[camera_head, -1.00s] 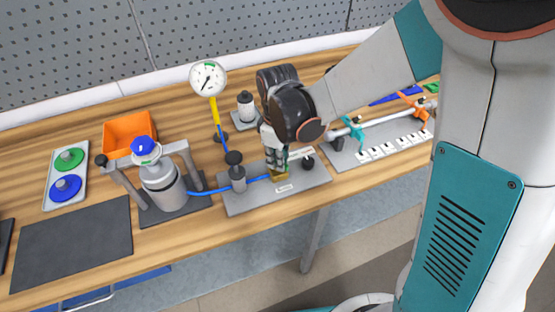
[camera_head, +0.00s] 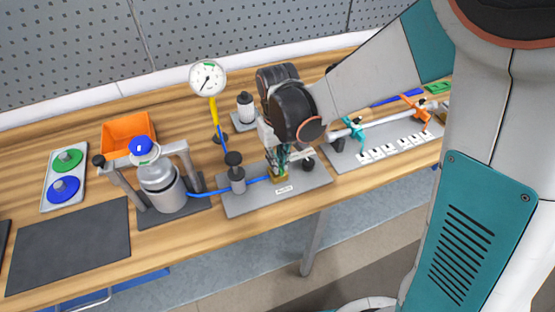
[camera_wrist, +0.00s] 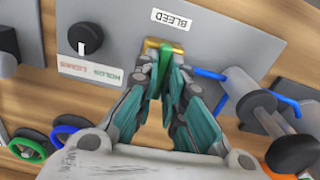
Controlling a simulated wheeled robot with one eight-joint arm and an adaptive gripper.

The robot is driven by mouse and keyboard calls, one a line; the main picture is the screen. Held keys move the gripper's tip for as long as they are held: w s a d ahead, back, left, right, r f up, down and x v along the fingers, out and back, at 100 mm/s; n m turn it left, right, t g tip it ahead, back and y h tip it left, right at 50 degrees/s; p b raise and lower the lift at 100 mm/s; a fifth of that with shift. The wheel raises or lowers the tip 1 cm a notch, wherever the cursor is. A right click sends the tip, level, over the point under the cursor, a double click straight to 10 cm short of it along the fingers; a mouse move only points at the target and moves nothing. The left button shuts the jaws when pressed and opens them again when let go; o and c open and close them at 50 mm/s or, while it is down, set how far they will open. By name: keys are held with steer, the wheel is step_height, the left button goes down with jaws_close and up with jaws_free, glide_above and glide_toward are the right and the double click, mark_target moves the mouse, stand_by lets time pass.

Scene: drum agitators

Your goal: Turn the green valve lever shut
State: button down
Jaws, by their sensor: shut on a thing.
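The green valve lever (camera_wrist: 165,60) shows in the wrist view, standing out from a brass valve body (camera_wrist: 152,46) on the grey plate (camera_wrist: 205,25) beside the label BLEED. My gripper (camera_wrist: 163,80) has its teal-padded fingers closed around the lever, one on each side. In the head view my gripper (camera_head: 281,158) reaches down to the brass valve (camera_head: 279,177) at the plate's front edge. There my wrist and fingers hide most of the lever, so its angle is hard to tell.
A black knob (camera_wrist: 86,38) sits near a HOLDS/LEAKS strip (camera_wrist: 90,70). A capped grey post (camera_head: 236,178) with blue tubing stands left of the valve. The gauge (camera_head: 207,78), the blue-capped vessel (camera_head: 160,180) and an orange bin (camera_head: 126,133) are farther left.

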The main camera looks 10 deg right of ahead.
stand_by(0.3)
steer(key=c, duration=1.7)
jaws_free()
steer(key=shift+r, duration=3.8)
